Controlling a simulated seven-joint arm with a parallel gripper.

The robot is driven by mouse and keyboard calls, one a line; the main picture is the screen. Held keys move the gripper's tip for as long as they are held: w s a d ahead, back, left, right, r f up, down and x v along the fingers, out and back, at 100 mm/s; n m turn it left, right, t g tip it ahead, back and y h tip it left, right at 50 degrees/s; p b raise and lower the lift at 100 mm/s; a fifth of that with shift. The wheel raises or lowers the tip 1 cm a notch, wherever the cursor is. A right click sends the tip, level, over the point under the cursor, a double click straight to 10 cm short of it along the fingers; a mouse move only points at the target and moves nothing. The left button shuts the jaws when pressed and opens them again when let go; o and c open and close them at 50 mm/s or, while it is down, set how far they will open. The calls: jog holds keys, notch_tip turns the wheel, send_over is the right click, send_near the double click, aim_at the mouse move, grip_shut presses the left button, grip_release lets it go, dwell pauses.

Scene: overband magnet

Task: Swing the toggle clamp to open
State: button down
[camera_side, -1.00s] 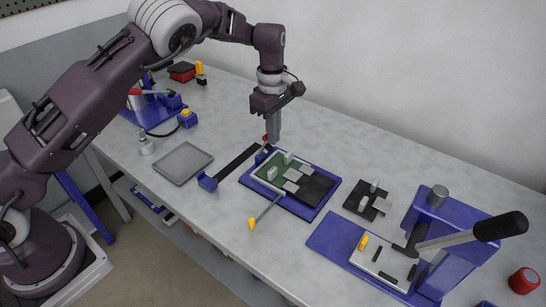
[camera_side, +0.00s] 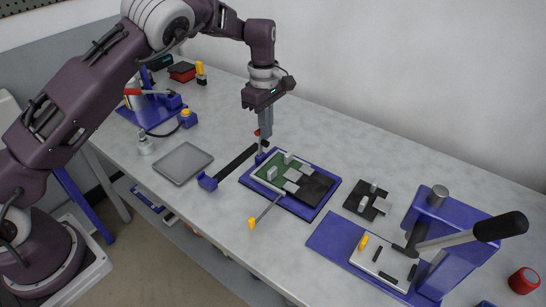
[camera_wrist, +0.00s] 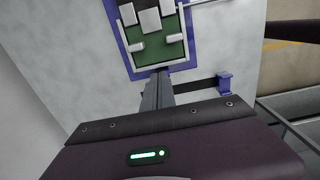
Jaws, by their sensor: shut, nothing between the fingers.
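A blue fixture (camera_side: 313,211) on the bench holds a green board (camera_side: 267,173) with grey and black blocks. It also shows in the wrist view (camera_wrist: 123,47). A small upright part with a red tip (camera_side: 257,133), apparently the toggle clamp's handle, stands at the fixture's back left corner. The clamp's details are too small to tell and partly hidden by my fingers. My gripper (camera_side: 266,136) points down with its fingers shut and empty, right beside the red tip. I cannot tell whether they touch. In the wrist view the shut fingers (camera_wrist: 158,75) reach to the fixture's edge.
A thin lever with a yellow tip (camera_side: 252,223) sticks out in front of the fixture. A black strip (camera_side: 236,161) runs left to a blue block (camera_side: 207,182). A grey tray (camera_side: 183,163) lies left. A blue press (camera_side: 445,240) with a black handle stands right.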

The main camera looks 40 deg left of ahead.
jog(key=c, duration=1.6)
grip_release()
jog(key=shift+a, duration=0.2)
jog(key=shift+c, duration=0.2)
jog(key=d+r, duration=0.4)
jog(key=r, duration=0.1)
jog(key=shift+d+r, duration=0.2)
